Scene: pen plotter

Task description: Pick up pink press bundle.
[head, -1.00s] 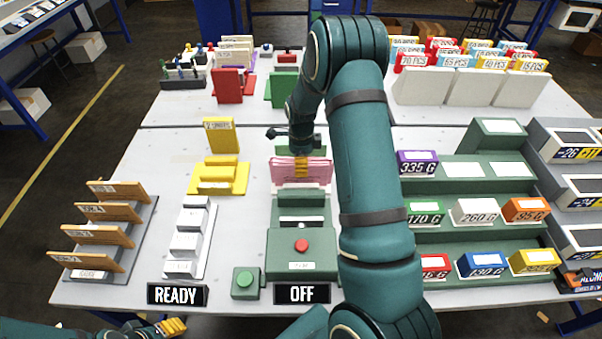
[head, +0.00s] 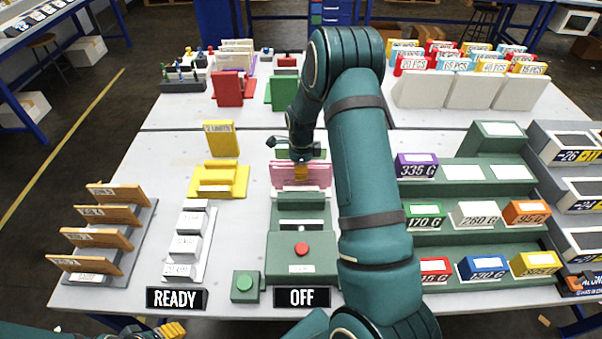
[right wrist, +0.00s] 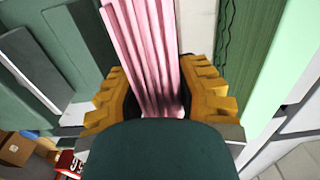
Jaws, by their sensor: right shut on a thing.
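The pink press bundle (head: 287,174), a stack of several pink sheets, stands at the back of the green press (head: 300,242) in the head view. My right gripper (head: 301,172) reaches down over it from behind the arm. In the right wrist view the yellow fingers of the right gripper (right wrist: 160,100) are on both sides of the pink bundle (right wrist: 145,50) and shut on it.
A READY sign (head: 177,298), a green button box (head: 245,286) and an OFF sign (head: 302,297) line the front edge. A yellow stand (head: 219,181) and white blocks (head: 186,245) are on the left. Green weight shelves (head: 470,250) stand right.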

